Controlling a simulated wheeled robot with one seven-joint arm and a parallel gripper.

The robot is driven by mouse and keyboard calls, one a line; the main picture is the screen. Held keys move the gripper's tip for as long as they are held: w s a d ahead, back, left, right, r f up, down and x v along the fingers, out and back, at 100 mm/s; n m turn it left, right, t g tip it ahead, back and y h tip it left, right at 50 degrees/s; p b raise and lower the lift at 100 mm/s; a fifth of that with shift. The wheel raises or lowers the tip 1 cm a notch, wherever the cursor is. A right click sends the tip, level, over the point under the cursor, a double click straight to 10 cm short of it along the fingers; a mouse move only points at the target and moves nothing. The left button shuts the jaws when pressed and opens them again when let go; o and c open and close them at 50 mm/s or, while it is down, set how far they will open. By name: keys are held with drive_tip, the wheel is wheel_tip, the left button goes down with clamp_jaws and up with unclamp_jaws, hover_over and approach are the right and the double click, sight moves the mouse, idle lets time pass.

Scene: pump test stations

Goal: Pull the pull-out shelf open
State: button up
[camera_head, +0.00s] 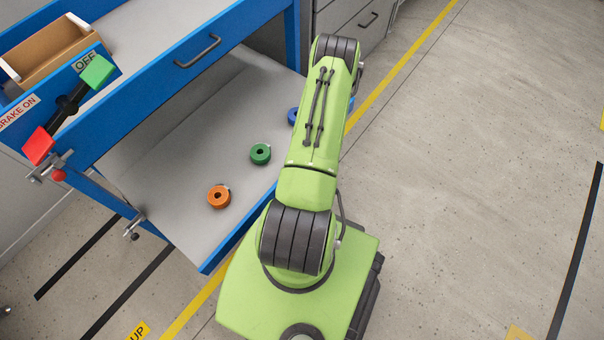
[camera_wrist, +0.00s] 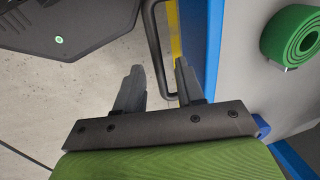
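The pull-out shelf (camera_head: 170,210) is a grey board with a blue front edge, low in the blue bench in the head view. Its blue edge also shows in the wrist view (camera_wrist: 214,45). A dark bar handle (camera_wrist: 153,45) stands off that edge. My gripper (camera_wrist: 159,64) is open, and the end of the handle shows between its two fingers; I cannot tell whether they touch it. My arm hides the gripper and this handle in the head view. I cannot tell how far out the shelf is.
A red-and-green-ended brake lever (camera_head: 68,105) is at the left, below a cardboard box (camera_head: 50,55). The floor at right is clear.

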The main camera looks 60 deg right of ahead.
drive_tip(key=shift+r, duration=0.1)
wheel_tip(320, 180, up, 15)
drive_tip(key=s+p, duration=0.2)
drive_tip(key=p, duration=0.3)
drive_tip(key=shift+s+a+r, duration=0.15)
drive_tip(key=shift+s+a, duration=0.2)
drive_tip(key=shift+s, duration=0.05)
drive_tip(key=w+r+n+p, duration=0.2)
drive_tip(key=w+r+n, duration=0.3)
drive_tip(key=w+r, duration=0.45)
drive_tip(key=w+a+r+n+p, duration=0.1)
drive_tip(key=w+a+r+n, duration=0.15)
drive_tip(key=r, duration=0.35)
drive_tip(key=w+a+r+n+t+p, duration=0.1)
drive_tip(key=w+a+r+n, duration=0.1)
drive_tip(key=a+r, duration=0.3)
drive_tip(key=w+a+r+n+p, duration=0.1)
drive_tip(key=w+a+r+n, duration=0.1)
drive_tip(key=r, duration=0.5)
drive_tip(key=s+a+r+n+t+p, duration=0.1)
drive_tip(key=s+a+r+n, duration=0.3)
drive_tip(key=a+r, duration=0.4)
drive_tip(key=s+a+r+n+t+p, duration=0.1)
drive_tip(key=s+a+r+n+p, duration=0.1)
drive_tip(key=s+a+r+n, duration=0.2)
drive_tip(key=a+r+n, duration=0.1)
drive_tip(key=a+r, duration=0.2)
drive_tip(key=r, duration=0.2)
drive_tip(key=shift+s+a, duration=0.15)
drive_tip(key=shift+a, duration=0.25)
